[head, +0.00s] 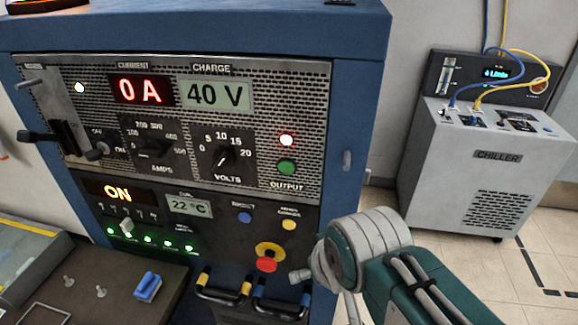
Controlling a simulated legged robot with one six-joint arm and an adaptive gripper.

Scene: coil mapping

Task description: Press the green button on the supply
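The supply is a blue cabinet (352,110) with a perforated metal front panel, filling the left and middle of the head view. Nothing covers the button. The displays read 0 A (140,89) and 40 V (216,95). My arm reaches in from the lower right, below and right of the button and apart from it. A small grey tip (300,275) shows at its end; the gripper's fingers cannot be made out.
The lower panel has an ON display (117,192), a red knob on a yellow base (268,264) and a blue button (245,217). Two handles (222,293) stick out below. A grey chiller (480,170) stands at right. A bench (100,270) with a blue block (148,286) is lower left.

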